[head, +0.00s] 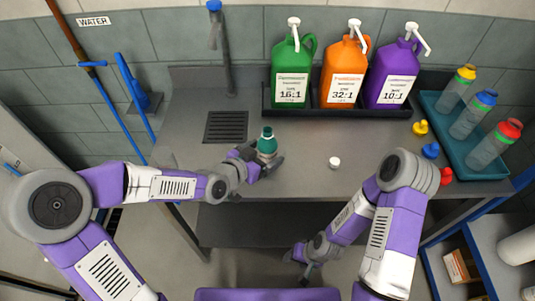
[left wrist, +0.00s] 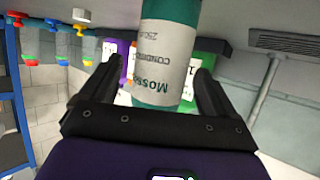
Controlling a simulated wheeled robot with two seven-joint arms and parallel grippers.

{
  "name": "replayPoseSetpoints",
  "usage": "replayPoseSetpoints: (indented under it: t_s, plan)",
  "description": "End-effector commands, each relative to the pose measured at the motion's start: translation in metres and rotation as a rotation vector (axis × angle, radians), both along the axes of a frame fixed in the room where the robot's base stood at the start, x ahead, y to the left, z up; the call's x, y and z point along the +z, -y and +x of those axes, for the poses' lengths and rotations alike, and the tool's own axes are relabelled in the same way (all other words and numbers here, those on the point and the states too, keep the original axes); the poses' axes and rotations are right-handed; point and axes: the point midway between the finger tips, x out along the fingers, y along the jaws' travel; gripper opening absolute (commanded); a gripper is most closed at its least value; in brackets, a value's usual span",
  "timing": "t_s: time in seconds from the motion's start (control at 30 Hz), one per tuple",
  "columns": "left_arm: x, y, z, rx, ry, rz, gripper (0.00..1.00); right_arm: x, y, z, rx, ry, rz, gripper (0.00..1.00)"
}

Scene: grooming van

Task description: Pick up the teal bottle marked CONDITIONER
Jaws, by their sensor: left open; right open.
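The teal bottle (head: 266,143) stands on the grey counter, with a green cap and a pale label. In the left wrist view the teal bottle (left wrist: 165,60) is large, and its label shows part of the word CONDITIONER. My left gripper (head: 263,162) is at the bottle; in the wrist view its two fingers (left wrist: 155,90) are apart, one on each side of the bottle, with gaps visible. My right gripper (head: 302,262) hangs low in front of the counter, far from the bottle, small in view.
Green (head: 291,75), orange (head: 343,70) and purple (head: 391,75) pump jugs stand in a black tray at the back. A small white cap (head: 334,162) lies right of the bottle. Yellow, blue and red caps and a teal tray (head: 437,113) of clear bottles are at the right.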

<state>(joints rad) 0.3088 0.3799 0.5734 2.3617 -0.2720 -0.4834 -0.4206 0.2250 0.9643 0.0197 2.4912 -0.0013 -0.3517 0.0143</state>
Motion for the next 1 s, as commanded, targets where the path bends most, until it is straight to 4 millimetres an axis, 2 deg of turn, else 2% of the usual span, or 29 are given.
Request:
replayPoseSetpoints:
  t_s: [0.17, 0.4, 0.8, 1.0]
  plan:
    - [-0.0075, 0.0115, 0.0134, -0.001, 0.0, -0.002, 0.89, -0.0051, 0.0, 0.0003, 0.0, 0.001, 0.0, 0.57]
    - [-0.0072, 0.0118, 0.0147, 0.001, 0.0, 0.0, 0.89, -0.0045, 0.0, 0.0003, 0.0, 0.001, 0.0, 0.57]
    - [-0.0072, 0.0117, 0.0144, 0.001, 0.0, 0.0, 0.28, -0.0046, 0.0, 0.0003, 0.0, 0.001, 0.0, 0.57]
    - [-0.0067, 0.0118, 0.0146, 0.001, 0.002, -0.001, 0.28, -0.0046, 0.0, 0.0003, 0.0, 0.001, 0.0, 0.57]
